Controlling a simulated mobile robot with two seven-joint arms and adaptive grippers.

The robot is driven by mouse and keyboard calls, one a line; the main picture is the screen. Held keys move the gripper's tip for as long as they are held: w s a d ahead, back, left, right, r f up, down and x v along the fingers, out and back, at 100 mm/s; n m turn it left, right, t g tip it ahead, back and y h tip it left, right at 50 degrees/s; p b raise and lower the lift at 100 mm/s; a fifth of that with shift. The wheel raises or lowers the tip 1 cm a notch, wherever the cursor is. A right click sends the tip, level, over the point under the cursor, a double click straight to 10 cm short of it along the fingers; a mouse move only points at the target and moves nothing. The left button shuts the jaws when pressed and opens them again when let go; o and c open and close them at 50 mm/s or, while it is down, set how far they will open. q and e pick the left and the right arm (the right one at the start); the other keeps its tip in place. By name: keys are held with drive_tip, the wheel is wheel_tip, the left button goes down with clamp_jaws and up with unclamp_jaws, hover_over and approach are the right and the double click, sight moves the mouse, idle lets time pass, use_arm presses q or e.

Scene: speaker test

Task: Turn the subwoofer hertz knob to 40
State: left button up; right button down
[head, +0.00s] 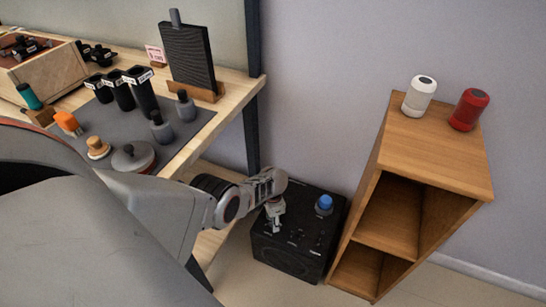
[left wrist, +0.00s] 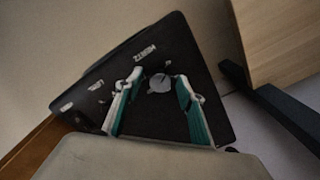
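The subwoofer (head: 285,262) is a black box on the floor between the table and the wooden shelf. My left gripper (head: 274,218) reaches down over its top panel. In the left wrist view, a round grey knob (left wrist: 160,84) sits on the panel below the upside-down "HERTZ" label (left wrist: 145,52). The left gripper (left wrist: 158,80) is open, with one teal-padded finger on each side of this knob and visible gaps between. The knob's setting is too small to read. A blue knob (head: 324,203) stands at the panel's far right corner. My right gripper is not in view.
The wooden shelf (head: 440,150) stands close on the right, with a white speaker (head: 419,97) and a red speaker (head: 468,110) on top. The table (head: 235,95) at the left holds several small items and a dark upright panel (head: 188,55).

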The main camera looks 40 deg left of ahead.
use_arm(q)
drive_tip(key=shift+w+r, duration=0.1)
drive_tip(key=shift+r, duration=0.1)
drive_tip(key=shift+r, duration=0.6)
wheel_tip(320, 180, up, 10)
drive_tip(key=shift+r, duration=0.25)
idle(0.3)
idle(0.4)
